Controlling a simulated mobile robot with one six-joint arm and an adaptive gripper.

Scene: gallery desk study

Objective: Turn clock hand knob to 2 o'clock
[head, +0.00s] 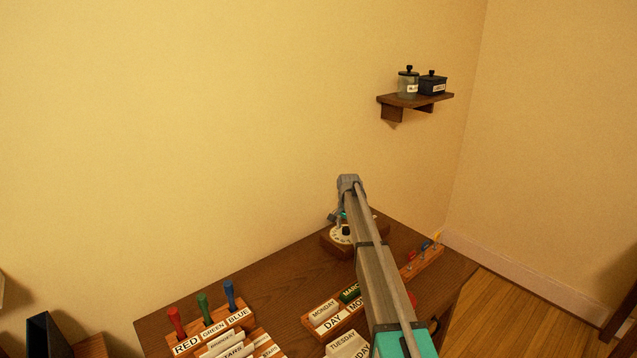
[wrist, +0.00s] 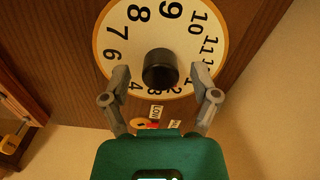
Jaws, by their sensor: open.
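The clock dial (wrist: 118,48) is white with black numerals and a yellow rim, on a brown wooden face in the wrist view. A black round knob (wrist: 160,69) stands at its middle; no pointer on it can be made out. My gripper (wrist: 161,75) is open, with one fingertip left and one right of the knob and gaps on both sides. The numerals near 12 and 5 are hidden or unclear. In the head view the dial (head: 338,238) sits on a wooden base at the desk's back, partly covered by my arm.
The desk (head: 282,277) holds a day-card rack (head: 318,320), colour pegs in a rack (head: 205,332) and a block with small coloured items (head: 422,262). A wall shelf (head: 400,101) with two jars is at upper right. In the wrist view small labels (wrist: 156,112) lie below the dial.

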